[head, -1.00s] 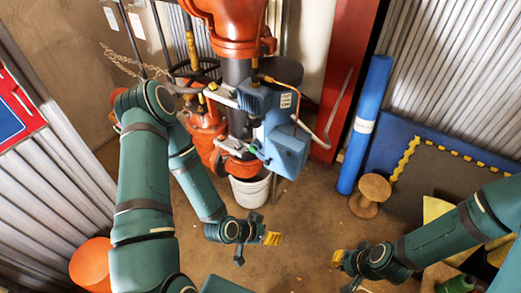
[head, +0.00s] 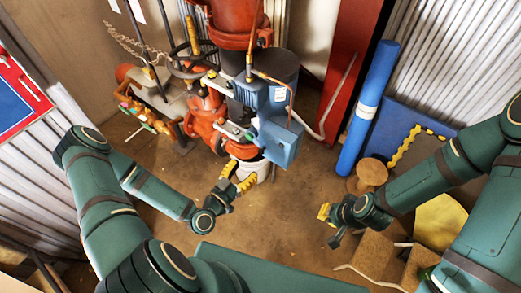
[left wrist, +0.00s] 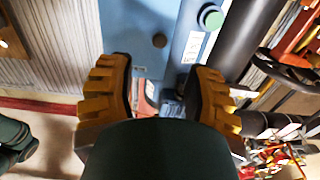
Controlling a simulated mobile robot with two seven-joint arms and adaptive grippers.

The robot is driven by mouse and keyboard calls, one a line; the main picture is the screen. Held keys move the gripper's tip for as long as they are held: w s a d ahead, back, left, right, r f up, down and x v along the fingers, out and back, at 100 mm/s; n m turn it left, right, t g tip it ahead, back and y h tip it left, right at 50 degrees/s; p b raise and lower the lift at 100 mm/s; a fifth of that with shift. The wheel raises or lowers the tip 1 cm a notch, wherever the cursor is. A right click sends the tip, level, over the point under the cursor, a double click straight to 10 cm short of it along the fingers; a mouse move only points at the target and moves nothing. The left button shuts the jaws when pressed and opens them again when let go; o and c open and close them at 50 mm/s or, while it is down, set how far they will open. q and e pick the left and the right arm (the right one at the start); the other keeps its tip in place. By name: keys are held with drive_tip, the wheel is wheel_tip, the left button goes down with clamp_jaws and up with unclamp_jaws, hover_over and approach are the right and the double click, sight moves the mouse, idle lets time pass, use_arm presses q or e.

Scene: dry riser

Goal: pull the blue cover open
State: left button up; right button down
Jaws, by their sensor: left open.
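The blue cover (head: 279,140) is a box-shaped housing on the front of the red vertical pipe in the head view. It looks closed.
A white bucket (head: 262,172) stands under the pipe, close to my left fingers. Orange valves (head: 203,118) crowd the left of the housing. A blue roll (head: 367,110) and wooden spool (head: 371,173) stand to the right. The floor between my arms is clear.

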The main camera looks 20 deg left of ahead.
sight(260, 153)
use_arm(q)
drive_tip(key=x, duration=0.9)
clamp_jaws()
